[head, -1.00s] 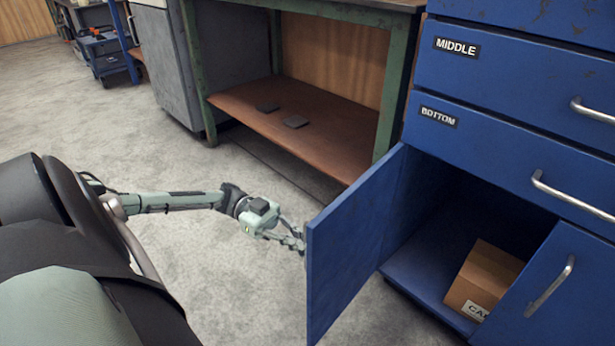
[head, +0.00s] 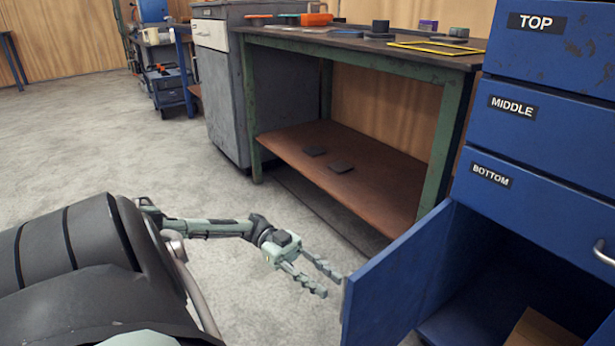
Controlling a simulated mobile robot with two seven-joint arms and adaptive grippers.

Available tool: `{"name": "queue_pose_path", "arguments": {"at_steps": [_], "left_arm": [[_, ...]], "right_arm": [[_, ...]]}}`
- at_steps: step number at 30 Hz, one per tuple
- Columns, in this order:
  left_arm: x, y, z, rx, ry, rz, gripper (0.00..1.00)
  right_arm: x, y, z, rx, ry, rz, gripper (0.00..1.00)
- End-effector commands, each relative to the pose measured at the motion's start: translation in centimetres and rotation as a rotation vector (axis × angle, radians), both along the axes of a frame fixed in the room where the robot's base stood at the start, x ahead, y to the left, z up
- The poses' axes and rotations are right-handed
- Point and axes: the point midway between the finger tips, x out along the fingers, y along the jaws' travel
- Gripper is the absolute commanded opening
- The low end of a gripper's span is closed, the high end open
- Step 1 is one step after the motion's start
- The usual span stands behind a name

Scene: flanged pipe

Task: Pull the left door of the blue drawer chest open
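The blue drawer chest (head: 541,141) stands at the right, with drawers labelled TOP, MIDDLE and BOTTOM. Its left door (head: 398,284) is swung wide open, and the dark compartment behind it shows. My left gripper (head: 333,285) is left of the door, its two fingers spread apart with nothing between them. The fingertips point toward the door's outer edge and appear a little apart from it. My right gripper is not in view.
A cardboard box (head: 541,330) sits inside the compartment, partly cut off. A green-framed workbench (head: 446,142) with a brown lower shelf (head: 375,185) stands left of the chest. A grey cabinet (head: 225,95) is behind it. The floor (head: 90,140) at the left is clear.

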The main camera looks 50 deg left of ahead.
Motion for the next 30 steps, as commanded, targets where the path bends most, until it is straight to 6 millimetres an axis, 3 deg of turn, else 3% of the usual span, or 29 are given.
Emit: {"name": "queue_pose_path", "arguments": {"at_steps": [3, 10, 30], "left_arm": [[-0.2, 2.7, 0.0, 0.000, 0.000, 0.005, 0.30], [-0.8, 5.5, 0.0, -0.001, 0.000, 0.001, 0.30], [-1.0, 6.2, 0.0, -0.001, 0.002, -0.001, 0.30]], "right_arm": [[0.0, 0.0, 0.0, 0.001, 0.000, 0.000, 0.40], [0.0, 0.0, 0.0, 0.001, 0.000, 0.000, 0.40], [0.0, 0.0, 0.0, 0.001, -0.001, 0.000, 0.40]]}}
